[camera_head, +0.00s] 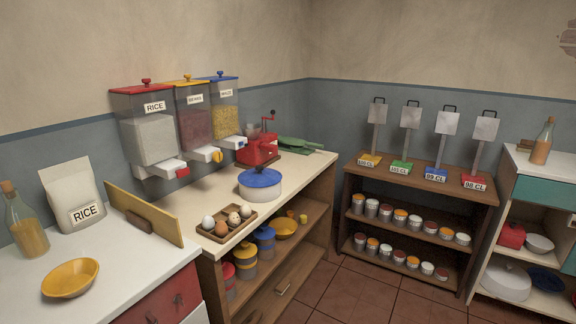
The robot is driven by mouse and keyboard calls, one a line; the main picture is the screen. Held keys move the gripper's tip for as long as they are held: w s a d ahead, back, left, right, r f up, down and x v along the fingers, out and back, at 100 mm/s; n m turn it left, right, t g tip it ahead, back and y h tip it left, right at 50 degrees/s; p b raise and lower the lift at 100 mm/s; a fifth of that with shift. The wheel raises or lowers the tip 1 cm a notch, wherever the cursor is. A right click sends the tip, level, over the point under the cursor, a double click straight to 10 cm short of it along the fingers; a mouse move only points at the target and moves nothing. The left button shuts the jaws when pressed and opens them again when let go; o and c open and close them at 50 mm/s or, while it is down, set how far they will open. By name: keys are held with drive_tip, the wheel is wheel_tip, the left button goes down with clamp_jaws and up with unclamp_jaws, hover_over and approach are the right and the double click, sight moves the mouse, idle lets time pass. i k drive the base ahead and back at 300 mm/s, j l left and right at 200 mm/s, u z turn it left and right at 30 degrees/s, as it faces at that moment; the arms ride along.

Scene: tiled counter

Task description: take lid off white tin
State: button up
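A round white tin (262,191) stands on the counter near its front edge, in the middle of the view. A blue lid (259,177) with a small knob on top sits on it and covers its opening. My gripper is not in view.
An egg tray (227,223) lies on the counter to the front left of the tin. A red grinder (257,149) with a crank and a green thing (297,144) stand behind the tin. Wall dispensers (149,137) hang behind left. The counter right of the tin is clear.

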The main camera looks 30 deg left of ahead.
sight(260, 176)
drive_tip(key=i+u, duration=0.45)
drive_tip(key=i, duration=0.2)
drive_tip(key=i+l+u, duration=0.25)
drive_tip(key=i+u, duration=0.2)
drive_tip(key=i, duration=0.15)
drive_tip(key=i+u, duration=0.45)
drive_tip(key=i+l+u, duration=0.2)
drive_tip(key=u, duration=0.25)
drive_tip(key=i+l+u, duration=0.45)
drive_tip(key=k+j, duration=0.05)
drive_tip(key=j, duration=0.05)
